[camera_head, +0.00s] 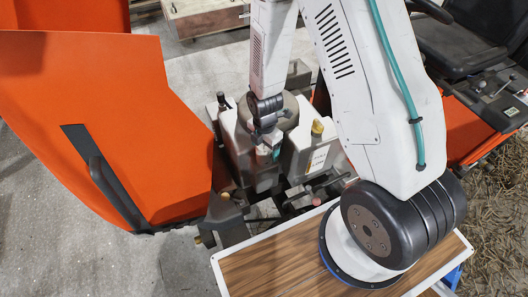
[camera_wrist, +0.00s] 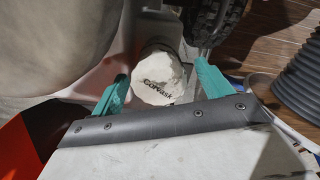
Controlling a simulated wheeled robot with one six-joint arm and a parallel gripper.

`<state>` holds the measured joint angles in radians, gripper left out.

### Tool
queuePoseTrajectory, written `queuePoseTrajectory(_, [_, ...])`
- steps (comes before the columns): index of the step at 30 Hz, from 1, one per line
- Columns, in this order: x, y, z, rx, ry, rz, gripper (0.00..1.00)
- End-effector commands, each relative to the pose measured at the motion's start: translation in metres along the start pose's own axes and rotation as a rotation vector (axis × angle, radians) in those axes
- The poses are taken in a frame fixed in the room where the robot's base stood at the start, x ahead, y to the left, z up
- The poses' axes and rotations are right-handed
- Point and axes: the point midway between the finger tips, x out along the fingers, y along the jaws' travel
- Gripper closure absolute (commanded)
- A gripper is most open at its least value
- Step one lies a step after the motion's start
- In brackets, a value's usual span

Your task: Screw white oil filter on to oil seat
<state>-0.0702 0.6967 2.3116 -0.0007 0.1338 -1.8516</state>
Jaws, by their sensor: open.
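The white oil filter (camera_wrist: 158,82) shows in the wrist view between the two teal fingers of my gripper (camera_wrist: 161,72), with dark lettering on its near end. The fingers are apart, one on each side of it. A gap shows by the right finger; whether the left one touches the filter I cannot tell. In the head view my gripper (camera_head: 268,152) is down in the machine's open bay, among pale tanks. The filter is largely hidden there. The oil seat cannot be made out in either view, so I cannot tell whether the filter sits on it.
An open orange hood panel (camera_head: 150,130) stands left of the bay. A pale tank (camera_head: 312,148) with a yellow cap is close to the right of my gripper. A wood-topped platform (camera_head: 285,265) is in front. A black ribbed tyre (camera_wrist: 212,18) shows in the wrist view.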

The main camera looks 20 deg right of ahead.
Motion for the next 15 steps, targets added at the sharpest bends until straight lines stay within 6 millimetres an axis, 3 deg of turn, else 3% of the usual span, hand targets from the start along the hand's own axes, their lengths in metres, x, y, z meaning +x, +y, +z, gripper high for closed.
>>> queuePoseTrajectory(1, [0.0, 0.0, 0.0, 0.0, 0.0, 0.0, 0.27])
queuePoseTrajectory(6, [0.0, -0.0001, 0.0, 0.002, 0.0, 0.0, 0.75])
queuePoseTrajectory(8, [0.0001, -0.0001, 0.0, 0.002, 0.0, 0.0, 0.87])
queuePoseTrajectory(15, [0.0004, -0.0001, 0.0, 0.053, 0.0, 0.0, 0.87])
